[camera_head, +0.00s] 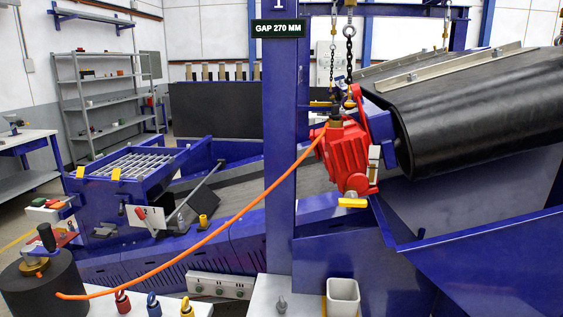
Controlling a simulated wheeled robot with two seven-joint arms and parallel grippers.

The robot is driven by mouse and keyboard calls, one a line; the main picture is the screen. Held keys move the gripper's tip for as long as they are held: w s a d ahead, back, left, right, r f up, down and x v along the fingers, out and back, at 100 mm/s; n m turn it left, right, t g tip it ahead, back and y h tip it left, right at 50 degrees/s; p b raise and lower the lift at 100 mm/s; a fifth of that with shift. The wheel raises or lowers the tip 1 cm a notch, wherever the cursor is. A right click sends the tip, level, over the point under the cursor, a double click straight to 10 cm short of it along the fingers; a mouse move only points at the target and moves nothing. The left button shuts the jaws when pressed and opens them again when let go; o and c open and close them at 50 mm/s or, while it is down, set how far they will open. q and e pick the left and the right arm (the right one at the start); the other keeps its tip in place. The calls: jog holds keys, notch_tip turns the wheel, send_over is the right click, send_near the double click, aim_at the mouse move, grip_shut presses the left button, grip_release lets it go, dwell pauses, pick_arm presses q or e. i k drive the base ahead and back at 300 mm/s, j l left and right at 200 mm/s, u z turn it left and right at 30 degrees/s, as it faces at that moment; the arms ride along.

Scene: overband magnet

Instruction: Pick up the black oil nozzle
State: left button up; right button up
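Neither of my grippers shows in the head view. A dark upright piece with a rounded top (46,236) stands on a brass-coloured base (34,266) on the black drum (42,293) at the lower left. It may be the black oil nozzle, but I cannot tell for sure. An orange hose (205,242) runs from the drum's side up to the red gear unit (347,155). Small red (122,303), blue (153,306) and yellow (187,308) pieces with looped tops stand in a row on a white surface at the bottom edge.
A white square cup (343,297) and a grey bolt-like piece (282,304) stand on the white bench at the bottom. A blue post (279,160) rises mid-view. Chains (349,60) hang above the gear unit, beside a large black roller (485,110).

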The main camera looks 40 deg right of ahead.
aim_at(335, 114)
jog(key=z, duration=1.6)
